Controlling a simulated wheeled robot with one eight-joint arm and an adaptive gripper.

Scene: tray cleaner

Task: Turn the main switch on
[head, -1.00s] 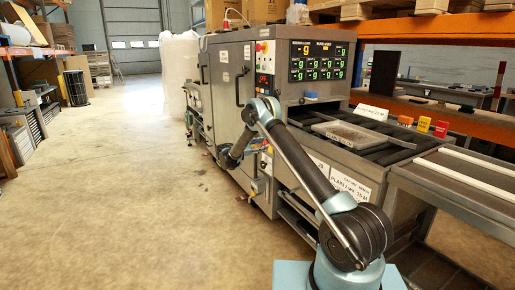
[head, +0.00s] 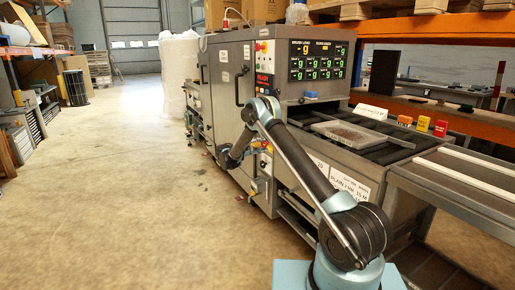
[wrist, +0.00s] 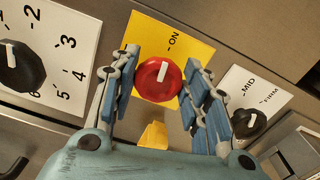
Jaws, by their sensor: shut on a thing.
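The main switch is a red round knob (wrist: 159,78) with a white pointer line, on a yellow plate (wrist: 197,48) marked ON. The pointer line is tilted up and right, roughly toward the ON mark. My gripper (wrist: 160,85) is shut on the knob, with one blue-padded finger on each side of it. In the head view, my arm reaches to the side of the grey machine (head: 225,75). The gripper's hold there is too small to make out.
A black dial (wrist: 22,68) with numbers is left of the switch, and a smaller black MID/FIRM dial (wrist: 248,122) is at right. A display (head: 264,79) reads READY in red. A grey tray (head: 345,135) lies on the conveyor.

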